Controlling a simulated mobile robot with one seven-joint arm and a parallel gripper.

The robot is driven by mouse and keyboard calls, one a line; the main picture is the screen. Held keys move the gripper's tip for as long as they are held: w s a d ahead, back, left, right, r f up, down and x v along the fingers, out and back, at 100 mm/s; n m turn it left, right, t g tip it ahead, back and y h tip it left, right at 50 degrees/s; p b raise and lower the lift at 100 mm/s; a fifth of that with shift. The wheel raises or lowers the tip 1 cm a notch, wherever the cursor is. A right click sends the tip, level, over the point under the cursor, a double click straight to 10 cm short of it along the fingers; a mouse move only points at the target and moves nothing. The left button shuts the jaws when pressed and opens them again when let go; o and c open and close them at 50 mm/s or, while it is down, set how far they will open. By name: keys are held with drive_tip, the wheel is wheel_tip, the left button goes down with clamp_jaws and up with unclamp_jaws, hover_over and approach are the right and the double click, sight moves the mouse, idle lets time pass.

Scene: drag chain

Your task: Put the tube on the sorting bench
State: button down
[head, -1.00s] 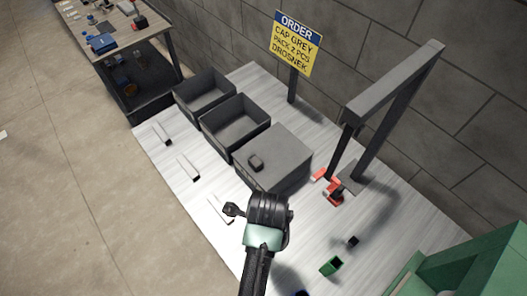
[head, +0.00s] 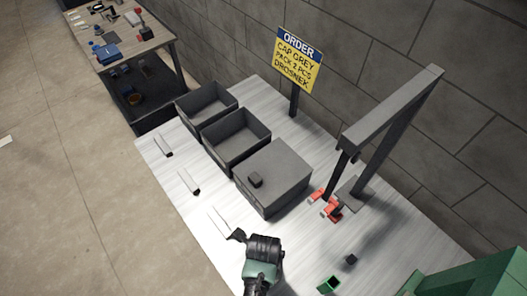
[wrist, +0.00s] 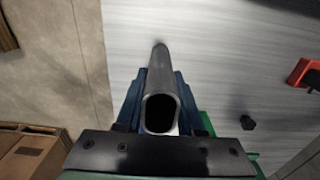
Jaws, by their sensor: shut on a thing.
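My gripper (wrist: 159,82) is shut on a grey hollow tube (wrist: 160,88), with a blue finger on each side of it. The tube's open end faces the wrist camera and its far end points out over a pale streaked bench top (wrist: 225,50). I cannot tell whether the far end touches the bench. In the head view my gripper (head: 238,235) is above the near left edge of the pale bench (head: 190,218), mostly hidden by my wrist. Which bench is the sorting bench is not labelled.
Two grey open bins (head: 238,155) and a grey box (head: 273,180) stand on the pale bench by an order sign (head: 297,65). A grey frame (head: 390,115) with red parts (head: 328,207) stands right. A cluttered wooden bench (head: 135,45) is at far left.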

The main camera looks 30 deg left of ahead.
drive_tip(key=shift+f, duration=0.55)
drive_tip(key=shift+f, duration=0.2)
drive_tip(key=c, duration=0.5)
unclamp_jaws()
drive_tip(key=shift+r, duration=0.1)
wheel_tip(320, 180, up, 12)
drive_tip(key=shift+r, duration=0.15)
